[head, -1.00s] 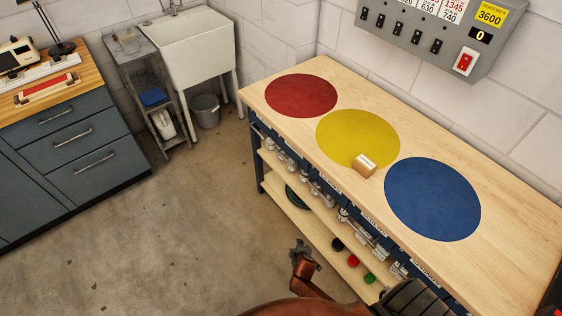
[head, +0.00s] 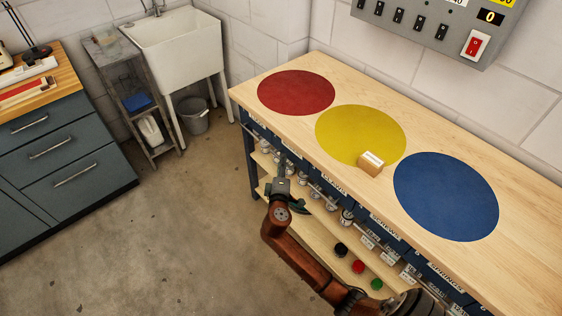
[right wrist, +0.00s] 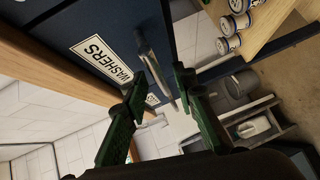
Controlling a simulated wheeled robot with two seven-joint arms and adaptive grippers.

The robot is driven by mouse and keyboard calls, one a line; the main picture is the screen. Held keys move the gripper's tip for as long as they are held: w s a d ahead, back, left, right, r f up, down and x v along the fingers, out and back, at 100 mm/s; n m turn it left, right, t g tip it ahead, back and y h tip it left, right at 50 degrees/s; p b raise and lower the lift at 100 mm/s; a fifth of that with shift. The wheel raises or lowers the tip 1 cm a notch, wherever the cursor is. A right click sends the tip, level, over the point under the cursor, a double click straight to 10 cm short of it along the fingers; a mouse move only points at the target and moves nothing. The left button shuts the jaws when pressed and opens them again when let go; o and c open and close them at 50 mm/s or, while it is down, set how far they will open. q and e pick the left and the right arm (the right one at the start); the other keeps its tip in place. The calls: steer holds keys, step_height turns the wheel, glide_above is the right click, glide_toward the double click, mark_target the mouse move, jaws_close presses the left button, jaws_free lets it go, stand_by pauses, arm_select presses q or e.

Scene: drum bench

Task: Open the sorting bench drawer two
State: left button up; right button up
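The sorting bench (head: 440,142) has a light wood top and a row of dark blue labelled drawers along its front. My right gripper (head: 283,168) is at the bench's front, below the top edge near the red disc. In the right wrist view, a blue drawer front (right wrist: 85,20) carries a label reading WASHERS and a silver bar handle (right wrist: 155,68). My right gripper's green fingers (right wrist: 158,82) are apart, with the handle's lower part in the gap between them. Contact with the handle cannot be made out. My left gripper is not in view.
A small cardboard box (head: 370,166) sits on the yellow disc's edge (head: 355,130). Red (head: 296,92) and blue (head: 445,195) discs mark the top. The lower shelf holds jars and coloured knobs. A sink (head: 175,50) and bucket (head: 192,118) stand left; the floor between is clear.

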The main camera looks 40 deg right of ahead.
steer(key=shift+x, duration=0.85)
steer(key=shift+c, duration=0.2)
jaws_close()
